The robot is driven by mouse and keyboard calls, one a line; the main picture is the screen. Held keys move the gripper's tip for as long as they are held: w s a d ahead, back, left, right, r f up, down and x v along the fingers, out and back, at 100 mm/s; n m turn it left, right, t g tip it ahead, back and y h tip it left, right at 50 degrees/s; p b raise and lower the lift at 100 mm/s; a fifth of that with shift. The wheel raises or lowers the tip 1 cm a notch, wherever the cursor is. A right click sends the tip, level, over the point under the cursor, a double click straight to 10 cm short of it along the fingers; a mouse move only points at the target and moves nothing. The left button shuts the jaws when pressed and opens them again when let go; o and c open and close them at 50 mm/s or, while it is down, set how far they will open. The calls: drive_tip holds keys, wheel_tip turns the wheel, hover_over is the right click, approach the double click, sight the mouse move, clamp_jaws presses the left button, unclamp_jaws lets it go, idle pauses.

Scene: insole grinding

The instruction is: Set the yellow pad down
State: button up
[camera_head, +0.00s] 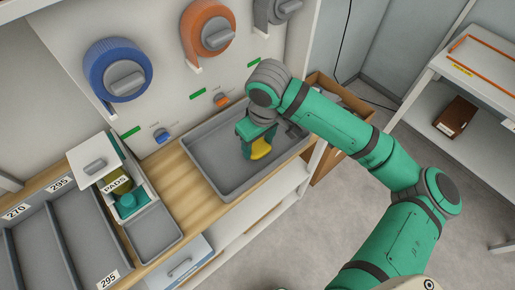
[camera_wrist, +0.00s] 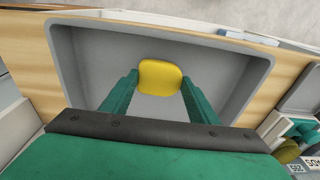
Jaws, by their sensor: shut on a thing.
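The yellow pad (camera_head: 261,149) is between the fingers of my gripper (camera_head: 253,146), over the grey tray (camera_head: 208,155) in the head view. In the wrist view the yellow pad (camera_wrist: 160,77) spans the gap between the two green fingertips of my gripper (camera_wrist: 159,82), with the tray's grey floor (camera_wrist: 98,55) behind it. My gripper is shut on the pad. I cannot tell whether the pad touches the tray floor. The gripper's body hides part of the tray in the head view.
A box labelled PADS (camera_head: 125,195) with yellow and teal pieces stands left of the tray. Sorting bins (camera_head: 60,240) are at the far left. Blue (camera_head: 118,70) and orange (camera_head: 207,32) wheels are on the wall behind. A cardboard box (camera_head: 330,165) stands right of the bench.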

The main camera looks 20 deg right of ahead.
sight(258, 148)
drive_tip(key=shift+w+f, duration=0.1)
drive_tip(key=shift+f, duration=1.55)
drive_tip(key=shift+o, duration=0.2)
drive_tip(key=shift+f, duration=0.15)
drive_tip(key=o, duration=1.1)
wheel_tip(258, 148, up, 12)
drive_tip(key=s, duration=0.1)
drive_tip(key=shift+s+d, duration=0.2)
